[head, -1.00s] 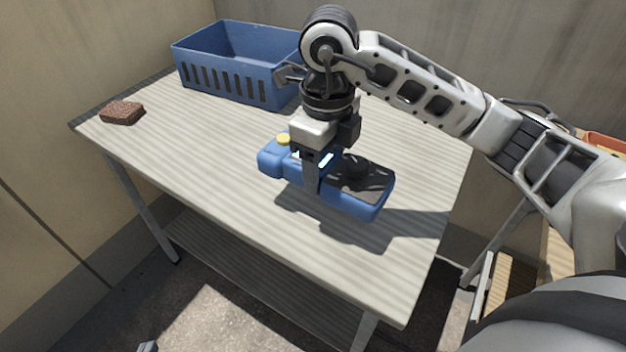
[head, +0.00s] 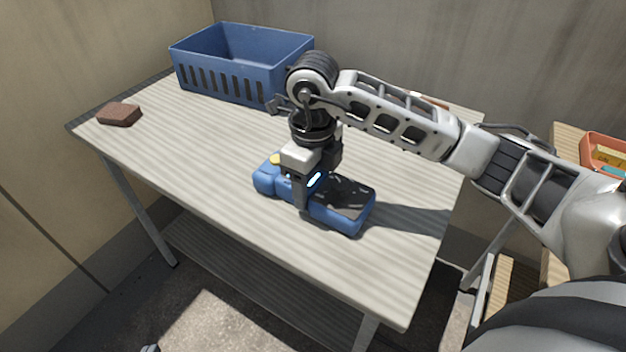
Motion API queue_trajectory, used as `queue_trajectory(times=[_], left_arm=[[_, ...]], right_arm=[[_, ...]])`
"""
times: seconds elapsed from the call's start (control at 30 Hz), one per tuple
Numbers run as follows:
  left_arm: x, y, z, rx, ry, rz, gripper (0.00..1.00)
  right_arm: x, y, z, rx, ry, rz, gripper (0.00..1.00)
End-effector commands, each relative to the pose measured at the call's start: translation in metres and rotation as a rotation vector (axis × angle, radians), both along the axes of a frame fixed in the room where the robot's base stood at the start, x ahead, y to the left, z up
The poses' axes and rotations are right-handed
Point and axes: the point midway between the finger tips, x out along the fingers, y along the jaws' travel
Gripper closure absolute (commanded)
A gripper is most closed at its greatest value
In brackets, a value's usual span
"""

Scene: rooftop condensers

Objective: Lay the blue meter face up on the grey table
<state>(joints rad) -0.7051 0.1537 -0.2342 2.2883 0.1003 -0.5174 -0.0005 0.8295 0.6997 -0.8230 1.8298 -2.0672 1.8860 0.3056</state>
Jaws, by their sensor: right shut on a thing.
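The blue meter (head: 364,214) is over the near middle of the grey table (head: 230,185), with its dark face turned up and a yellow part at its left end. It looks to be on the table top or just above it; I cannot tell which. My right gripper (head: 303,205) points down and is shut across the meter's middle, hiding part of its face. A small grey tip at the bottom edge looks like my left gripper (head: 150,348); its jaws cannot be made out.
A blue slotted crate (head: 235,82) stands at the table's back. A brown block (head: 119,114) lies at the far left corner. An orange tray (head: 604,152) with things in it is at the right on a wooden surface. The table's left middle is clear.

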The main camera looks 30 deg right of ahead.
Motion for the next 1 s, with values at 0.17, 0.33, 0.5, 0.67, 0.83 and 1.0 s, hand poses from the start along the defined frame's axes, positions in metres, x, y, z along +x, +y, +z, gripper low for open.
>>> queue_trajectory(times=[0.17, 0.33, 0.5, 0.67, 0.83, 1.0], left_arm=[[0.0, 0.0, -0.003, 0.0, 0.006, -0.001, 1.0], [0.001, -0.001, -0.003, -0.002, 0.006, 0.0, 1.0], [0.001, 0.0, 0.003, 0.0, 0.0, 0.004, 1.0], [0.003, 0.001, 0.01, -0.002, -0.015, 0.009, 1.0], [0.003, 0.004, 0.019, 0.003, -0.031, 0.017, 1.0], [-0.001, 0.007, 0.028, 0.001, -0.031, 0.023, 1.0]], right_arm=[[0.0, 0.0, -0.001, 0.0, 0.0, 0.0, 0.18], [0.0, 0.0, -0.001, 0.0, 0.0, 0.0, 0.18], [0.0, 0.0, 0.006, 0.0, -0.001, 0.0, 0.18], [0.001, 0.0, 0.033, -0.001, -0.005, 0.0, 0.18], [0.001, 0.0, 0.072, -0.001, -0.005, 0.0, 0.18], [0.001, -0.001, 0.105, -0.002, -0.005, -0.001, 0.18]])
